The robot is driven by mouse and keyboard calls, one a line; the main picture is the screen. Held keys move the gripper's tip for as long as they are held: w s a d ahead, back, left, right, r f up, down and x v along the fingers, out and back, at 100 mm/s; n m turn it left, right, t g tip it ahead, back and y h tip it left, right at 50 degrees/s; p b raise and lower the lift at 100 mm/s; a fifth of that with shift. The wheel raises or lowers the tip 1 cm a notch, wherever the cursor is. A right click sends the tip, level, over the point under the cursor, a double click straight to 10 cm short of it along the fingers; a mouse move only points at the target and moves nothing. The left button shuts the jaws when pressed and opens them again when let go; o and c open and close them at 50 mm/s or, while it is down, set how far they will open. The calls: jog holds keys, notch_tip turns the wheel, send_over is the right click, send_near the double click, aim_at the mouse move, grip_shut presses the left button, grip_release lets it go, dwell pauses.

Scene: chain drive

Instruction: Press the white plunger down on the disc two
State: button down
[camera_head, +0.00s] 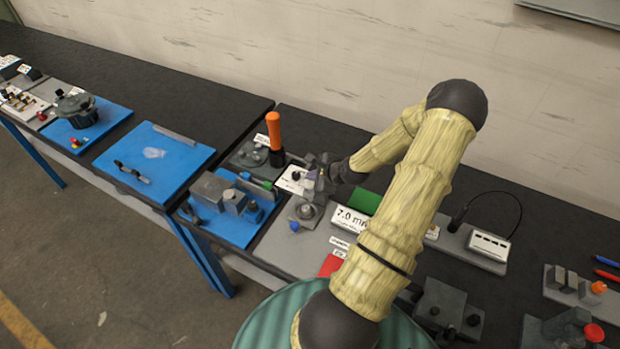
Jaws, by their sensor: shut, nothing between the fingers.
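My gripper (314,176) hangs over the right side of a white plate (288,181) near the middle of the bench. Its fingers are shut and look empty, though they are small and dark in this view. A grey round disc-like part on a block (305,212) stands just in front of and below the gripper, with a blue knob (294,226) at its left. I cannot make out a white plunger or tell which part is disc two. The gripper hides part of the white plate. Contact between the gripper and the parts below cannot be told.
An upright orange-handled tool (274,135) stands close at the left. A blue tray (236,234) with grey blocks lies further left. A white box (489,246) lies further right.

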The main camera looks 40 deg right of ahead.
notch_tip(320, 180, up, 5)
jog(key=p, duration=0.5)
jog(key=shift+r, duration=0.1)
dwell(1.0)
